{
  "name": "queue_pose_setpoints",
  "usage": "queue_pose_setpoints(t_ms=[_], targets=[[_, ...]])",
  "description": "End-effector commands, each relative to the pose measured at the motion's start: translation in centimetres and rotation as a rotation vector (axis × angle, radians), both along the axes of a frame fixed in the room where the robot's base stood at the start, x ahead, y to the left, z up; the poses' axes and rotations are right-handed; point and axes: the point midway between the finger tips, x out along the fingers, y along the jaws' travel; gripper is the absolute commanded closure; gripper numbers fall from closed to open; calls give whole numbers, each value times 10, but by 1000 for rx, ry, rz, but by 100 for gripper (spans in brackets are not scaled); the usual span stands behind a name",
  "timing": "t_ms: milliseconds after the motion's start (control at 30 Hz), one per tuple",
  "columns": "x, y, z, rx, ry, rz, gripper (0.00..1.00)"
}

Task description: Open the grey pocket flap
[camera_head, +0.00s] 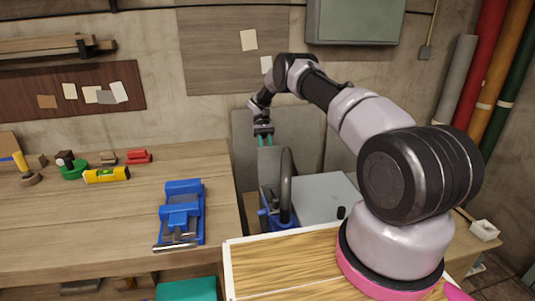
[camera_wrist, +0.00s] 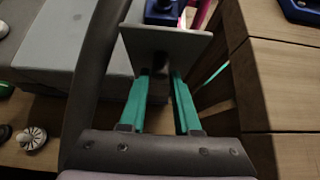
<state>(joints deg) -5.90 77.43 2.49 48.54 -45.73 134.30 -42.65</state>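The grey pocket flap (camera_wrist: 165,42) shows in the wrist view as a flat panel just beyond my fingertips. In the head view a grey upright panel (camera_head: 269,168), apparently the same flap, stands below my gripper (camera_head: 265,141). My gripper points down, and its two teal fingers are apart. In the wrist view the fingertips (camera_wrist: 161,76) lie at the flap's near edge; I cannot tell whether they touch it. Blue parts (camera_head: 272,217) sit low beside the flap, and a blue item (camera_wrist: 163,10) shows past it in the wrist view.
A dark curved handle (camera_head: 286,186) rises close to the right of the flap and runs along the left in the wrist view (camera_wrist: 97,75). A grey box surface (camera_head: 325,195) lies to the right. A wooden bench (camera_head: 110,215) with a blue vise (camera_head: 183,210) stands left.

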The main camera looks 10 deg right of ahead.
Motion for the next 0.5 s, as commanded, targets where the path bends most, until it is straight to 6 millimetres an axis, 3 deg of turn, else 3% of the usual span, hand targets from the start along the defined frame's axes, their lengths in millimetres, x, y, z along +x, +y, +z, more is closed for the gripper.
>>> queue_pose_setpoints(t_ms=[367,500], targets=[[0,0,2,-1,0,-1,45],[1,0,16,-1,-2,-1,45]])
